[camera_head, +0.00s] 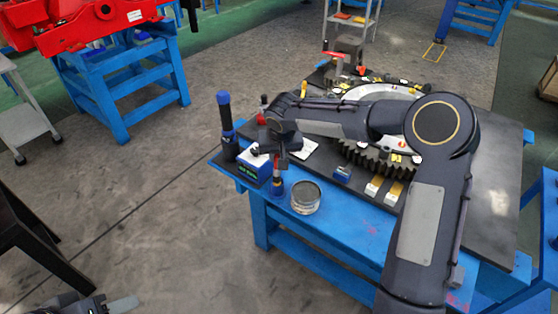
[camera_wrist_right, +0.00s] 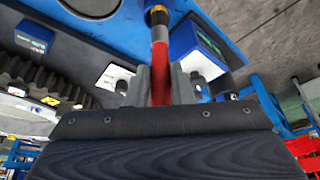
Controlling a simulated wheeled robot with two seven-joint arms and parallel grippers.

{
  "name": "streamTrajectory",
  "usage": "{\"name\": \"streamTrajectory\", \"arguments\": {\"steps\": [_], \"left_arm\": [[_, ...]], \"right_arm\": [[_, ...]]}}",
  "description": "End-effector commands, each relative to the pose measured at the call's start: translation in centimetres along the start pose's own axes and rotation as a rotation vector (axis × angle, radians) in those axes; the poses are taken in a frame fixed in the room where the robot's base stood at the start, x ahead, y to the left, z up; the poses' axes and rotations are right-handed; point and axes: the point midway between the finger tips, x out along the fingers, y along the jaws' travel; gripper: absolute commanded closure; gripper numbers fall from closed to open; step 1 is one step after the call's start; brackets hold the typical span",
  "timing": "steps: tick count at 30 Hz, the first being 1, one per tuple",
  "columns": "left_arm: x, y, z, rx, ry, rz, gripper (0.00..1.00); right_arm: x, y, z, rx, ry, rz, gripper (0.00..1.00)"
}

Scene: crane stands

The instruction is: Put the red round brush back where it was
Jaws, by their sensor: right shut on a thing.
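My right gripper (camera_head: 277,148) is over the left end of the blue workbench, fingers pointing down. It is shut on the red round brush (camera_head: 276,167), which hangs roughly upright below it. In the right wrist view the brush's red handle (camera_wrist_right: 160,72) sits between the fingers (camera_wrist_right: 150,88), with a yellow and dark part beyond. In the head view the brush's low end meets a small blue piece (camera_head: 277,188) at the bench edge; I cannot tell whether it stands in it or in front of it. Part of my left gripper (camera_head: 100,304) shows at the bottom left, mostly cut off.
A blue-and-white box (camera_head: 254,166) and a tall blue-topped tool (camera_head: 226,118) stand left of the gripper. A glass jar (camera_head: 305,197) stands close on the right. Dark gear teeth (camera_head: 370,160) and yellow-and-white blocks (camera_head: 384,190) lie farther right.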

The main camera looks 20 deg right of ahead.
Motion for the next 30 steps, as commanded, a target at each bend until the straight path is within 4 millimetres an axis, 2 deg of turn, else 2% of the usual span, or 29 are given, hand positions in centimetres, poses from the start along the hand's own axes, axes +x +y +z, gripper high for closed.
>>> {"name": "streamTrajectory", "arguments": {"steps": [1,5,6,10,11,19,22,26,30], "left_arm": [[0.3,-0.1,0.2,0.000,0.001,0.000,0.55],[0.2,-0.1,0.1,0.000,0.001,0.000,0.55],[0.2,-0.1,0.1,0.000,0.001,0.000,0.55],[0.2,-0.1,0.1,0.000,0.001,0.000,0.55],[0.1,-0.1,0.1,0.000,0.001,0.000,0.55],[0.1,-0.1,0.1,0.000,0.001,0.000,0.55],[0.3,-0.1,0.1,0.000,0.001,0.000,0.55],[0.6,-0.3,0.3,0.000,0.001,0.000,0.55],[1.0,-0.5,0.5,0.000,0.001,0.000,0.55]], "right_arm": [[1.3,0.1,1.3,-0.003,-0.034,0.008,1.00],[1.2,0.1,1.3,-0.001,-0.037,0.009,1.00],[1.2,0.1,1.3,-0.001,-0.038,0.009,0.78],[1.0,0.1,1.1,-0.002,-0.033,0.007,0.61],[1.0,0.1,1.1,-0.002,-0.031,0.006,0.60],[0.6,0.0,0.8,-0.003,-0.022,0.004,0.60],[-0.1,0.0,0.7,-0.004,-0.018,0.004,0.60],[-2.2,0.0,0.6,-0.002,-0.014,0.003,0.60],[-5.4,-0.1,0.6,-0.003,-0.013,0.002,0.60]]}}
